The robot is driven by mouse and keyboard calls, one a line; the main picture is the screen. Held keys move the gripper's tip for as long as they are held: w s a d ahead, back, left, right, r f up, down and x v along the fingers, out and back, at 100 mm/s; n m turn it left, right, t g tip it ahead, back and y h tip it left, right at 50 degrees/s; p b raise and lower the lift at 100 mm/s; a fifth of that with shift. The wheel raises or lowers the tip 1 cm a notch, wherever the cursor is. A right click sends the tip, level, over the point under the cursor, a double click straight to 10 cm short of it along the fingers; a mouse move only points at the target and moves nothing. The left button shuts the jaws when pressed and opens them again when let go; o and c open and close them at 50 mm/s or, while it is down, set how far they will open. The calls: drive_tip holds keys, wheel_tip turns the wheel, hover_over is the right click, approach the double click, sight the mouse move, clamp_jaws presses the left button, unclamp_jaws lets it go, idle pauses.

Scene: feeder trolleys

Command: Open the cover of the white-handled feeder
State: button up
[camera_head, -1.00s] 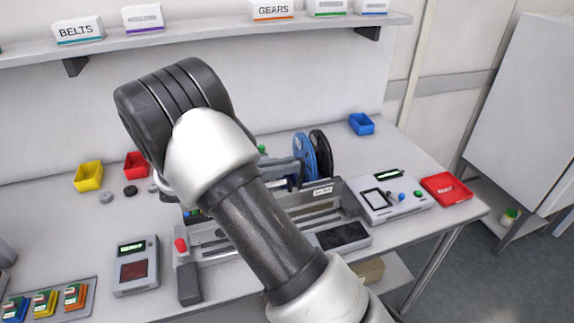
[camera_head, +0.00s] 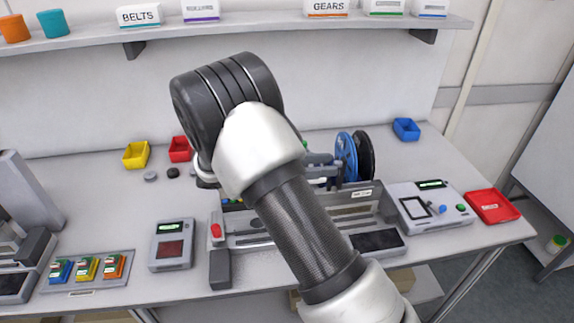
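A grey feeder machine (camera_head: 370,212) stands on the bench, with a blue reel (camera_head: 346,157) and a black reel (camera_head: 366,156) at its back right. A red-topped grey lever or handle (camera_head: 216,231) shows at its left front. My arm crosses in front of the machine and hides its middle. I cannot make out a white handle or a feeder cover. My gripper is hidden behind my arm, so its state does not show.
A grey box with a display (camera_head: 172,245) and a rack of coloured packs (camera_head: 85,271) are left of the machine. A control panel (camera_head: 430,208) and red tray (camera_head: 493,206) are right. Yellow (camera_head: 136,155), red (camera_head: 180,149) and blue (camera_head: 406,129) bins stand behind. A shelf (camera_head: 270,32) runs above.

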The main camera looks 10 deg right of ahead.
drive_tip(key=a, duration=1)
drive_tip(key=a+r, duration=0.1)
drive_tip(key=a, duration=0.5)
drive_tip(key=shift+s+b, duration=0.3)
drive_tip(key=shift+s, duration=0.05)
